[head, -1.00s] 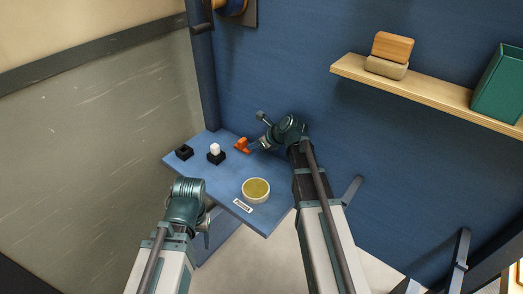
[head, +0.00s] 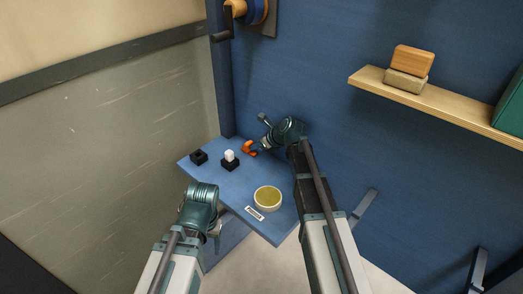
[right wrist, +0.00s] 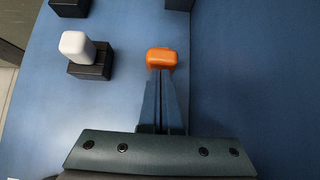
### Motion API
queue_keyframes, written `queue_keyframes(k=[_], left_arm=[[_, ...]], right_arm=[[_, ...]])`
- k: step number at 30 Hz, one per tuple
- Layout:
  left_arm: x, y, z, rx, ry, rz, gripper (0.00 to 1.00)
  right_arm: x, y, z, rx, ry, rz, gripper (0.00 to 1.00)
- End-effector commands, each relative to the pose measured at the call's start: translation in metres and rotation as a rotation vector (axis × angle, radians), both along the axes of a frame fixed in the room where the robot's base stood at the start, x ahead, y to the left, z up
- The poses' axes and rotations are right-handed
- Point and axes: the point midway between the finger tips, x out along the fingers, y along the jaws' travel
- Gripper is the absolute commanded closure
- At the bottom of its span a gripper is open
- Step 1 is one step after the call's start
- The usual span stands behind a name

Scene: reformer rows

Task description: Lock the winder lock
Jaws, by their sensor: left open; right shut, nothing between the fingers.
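An orange piece (head: 249,148) sits on the blue tabletop (head: 228,185) near the wall. I cannot tell for sure whether it is the winder lock. A dark winder with a crank (head: 224,28) is on the wall post at the top. My right gripper (head: 259,148) is shut and empty, its fingertips at the orange piece. In the right wrist view the shut fingers (right wrist: 161,75) end right at the orange block (right wrist: 161,58); contact is unclear. My left gripper (head: 216,229) is open, low at the table's front left edge, mostly hidden by its wrist.
A white cube on a black base (head: 230,159) and a black block (head: 199,157) stand left of the orange piece. A bowl (head: 268,198) and a label (head: 254,213) lie toward the front. A wall shelf (head: 440,108) with two blocks is at right.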

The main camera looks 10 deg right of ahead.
Motion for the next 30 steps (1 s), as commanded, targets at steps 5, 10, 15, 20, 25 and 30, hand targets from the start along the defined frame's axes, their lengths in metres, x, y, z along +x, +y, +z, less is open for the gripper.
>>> queue_keyframes(k=[5,10,15,20,25,30], left_arm=[[0.0,0.0,0.0,0.0,0.0,0.0,0.36],[0.0,0.0,0.0,0.0,0.0,0.0,0.36],[0.0,0.0,0.0,0.0,0.0,0.0,0.36],[0.0,0.0,0.022,0.0,0.0,0.0,0.36],[0.0,0.0,0.046,0.0,0.0,0.0,0.36],[0.0,0.0,0.062,0.0,0.0,0.0,0.36]], right_arm=[[0.002,0.002,0.001,0.006,-0.006,-0.001,1.0],[-0.001,0.0,0.001,0.006,-0.006,-0.001,1.0],[-0.021,-0.013,0.001,0.006,-0.004,-0.001,1.0],[-0.043,-0.029,0.023,0.003,-0.004,0.001,1.0],[-0.063,-0.043,0.046,0.004,-0.004,0.002,1.0],[-0.077,-0.054,0.062,0.004,-0.002,0.003,1.0]])
